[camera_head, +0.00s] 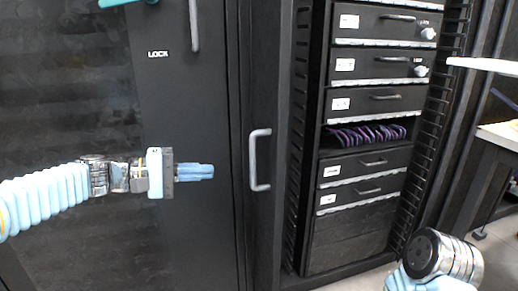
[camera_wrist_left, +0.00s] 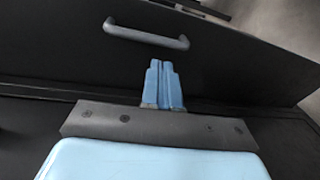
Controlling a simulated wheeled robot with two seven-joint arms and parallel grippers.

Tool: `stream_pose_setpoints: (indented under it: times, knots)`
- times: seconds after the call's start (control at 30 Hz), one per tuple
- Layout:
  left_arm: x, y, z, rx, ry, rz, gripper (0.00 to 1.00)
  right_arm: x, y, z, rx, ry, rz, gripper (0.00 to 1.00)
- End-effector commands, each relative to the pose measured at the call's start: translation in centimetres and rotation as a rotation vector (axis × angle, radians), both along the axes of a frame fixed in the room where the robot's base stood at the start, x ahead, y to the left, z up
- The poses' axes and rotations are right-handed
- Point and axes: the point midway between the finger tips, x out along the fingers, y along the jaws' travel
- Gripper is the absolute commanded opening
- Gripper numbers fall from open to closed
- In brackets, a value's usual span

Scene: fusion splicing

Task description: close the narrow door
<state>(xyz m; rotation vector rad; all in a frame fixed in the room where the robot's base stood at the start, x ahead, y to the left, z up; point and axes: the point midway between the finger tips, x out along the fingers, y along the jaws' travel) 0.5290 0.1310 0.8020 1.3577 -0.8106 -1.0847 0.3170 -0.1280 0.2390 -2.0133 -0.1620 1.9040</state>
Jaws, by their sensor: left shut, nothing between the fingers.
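The narrow door (camera_head: 262,215) is a tall dark panel with a grey vertical bar handle (camera_head: 260,160), in the middle of the head view. It stands beside the open rack bay. In the left wrist view the handle (camera_wrist_left: 146,36) lies beyond the fingertips, a little to the left. My left gripper (camera_head: 208,171) has its light blue fingers shut with nothing between them. It points right toward the handle and appears apart from it. Part of my right arm shows at the lower right of the head view, but its gripper does not.
The rack holds several drawer units (camera_head: 375,105) and a row of purple cables (camera_head: 365,134). A wide dark door (camera_head: 185,110) marked LOCK fills the left, with its own grey handle (camera_head: 194,25). A white table (camera_head: 500,135) stands at the right edge.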

Motion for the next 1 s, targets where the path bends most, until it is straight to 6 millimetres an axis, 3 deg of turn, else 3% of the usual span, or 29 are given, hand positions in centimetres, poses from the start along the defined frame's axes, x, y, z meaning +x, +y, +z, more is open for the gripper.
stream_pose_setpoints:
  times: [0.03,0.1,0.2,0.37,0.8,1.0]
  knots:
    - [-0.9,0.2,2.6,-0.038,-0.051,-0.020,0.00,0.0,-0.1,-0.3,-0.001,0.000,-0.001,0.63]
    - [-2.0,0.4,5.2,-0.078,-0.100,-0.048,0.00,0.0,-0.1,-0.4,-0.001,0.000,-0.001,0.63]
    - [-2.8,0.3,6.9,-0.105,-0.131,-0.068,0.00,0.0,-0.1,-0.4,-0.002,0.000,-0.002,0.63]
    - [-2.4,-1.4,7.1,-0.108,-0.131,-0.074,0.00,0.0,-0.1,-0.2,-0.002,-0.001,-0.003,0.63]
    - [0.1,-10.0,7.1,-0.107,-0.128,-0.072,0.00,0.1,-0.2,0.5,-0.003,-0.002,-0.003,0.63]
    - [0.8,-12.3,7.0,-0.105,-0.128,-0.070,0.00,0.1,-0.2,0.7,-0.003,-0.002,-0.003,0.63]
